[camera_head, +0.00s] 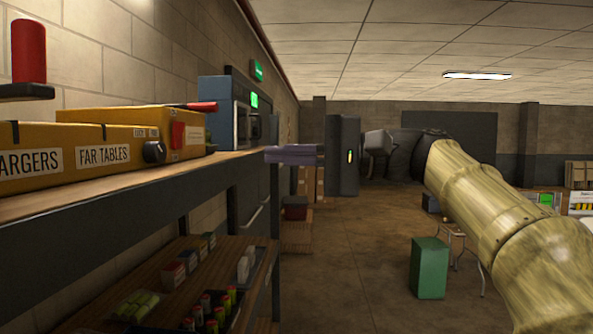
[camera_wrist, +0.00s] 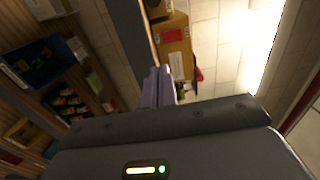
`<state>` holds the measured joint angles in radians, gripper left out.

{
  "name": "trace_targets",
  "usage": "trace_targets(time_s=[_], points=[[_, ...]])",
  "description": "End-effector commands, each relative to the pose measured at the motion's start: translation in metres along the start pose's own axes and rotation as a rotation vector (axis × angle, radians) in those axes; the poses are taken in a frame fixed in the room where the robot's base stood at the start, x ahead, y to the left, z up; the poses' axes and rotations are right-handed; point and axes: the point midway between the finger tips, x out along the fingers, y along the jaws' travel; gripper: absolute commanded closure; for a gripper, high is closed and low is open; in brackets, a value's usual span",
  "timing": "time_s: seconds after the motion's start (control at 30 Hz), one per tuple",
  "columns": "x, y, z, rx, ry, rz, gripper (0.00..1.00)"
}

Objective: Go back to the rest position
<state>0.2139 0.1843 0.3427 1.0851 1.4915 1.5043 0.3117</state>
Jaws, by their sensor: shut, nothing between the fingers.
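My gripper (camera_head: 272,154) reaches in from the right in the head view, with its purple fingers pointing left. The fingers are together and nothing is between them. They appear just beyond the end of the upper shelf board (camera_head: 110,192), and I cannot tell the exact gap. In the wrist view my gripper (camera_wrist: 158,72) also shows shut and empty, its fingers pointing up the picture towards the shelf edge and a yellow box. My arm is stretched out and raised, clear of the floor.
Yellow boxes (camera_head: 85,148), one labelled FAR TABLES, and a blue-grey device (camera_head: 222,112) stand on the upper shelf at left. Small boxes and batteries fill the lower shelf (camera_head: 185,288). A green box (camera_head: 429,268) stands beside a stool. The middle floor (camera_head: 350,260) is clear.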

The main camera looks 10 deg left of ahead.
Motion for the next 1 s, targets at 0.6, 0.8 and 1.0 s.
trace_targets(time_s=[0.6,0.8,1.0], points=[[-0.015,0.016,-0.009,0.023,0.032,0.027,1.0],[-0.017,0.095,-0.049,0.118,0.2,0.19,1.0],[-0.041,0.213,-0.074,0.196,0.384,0.459,1.0]])
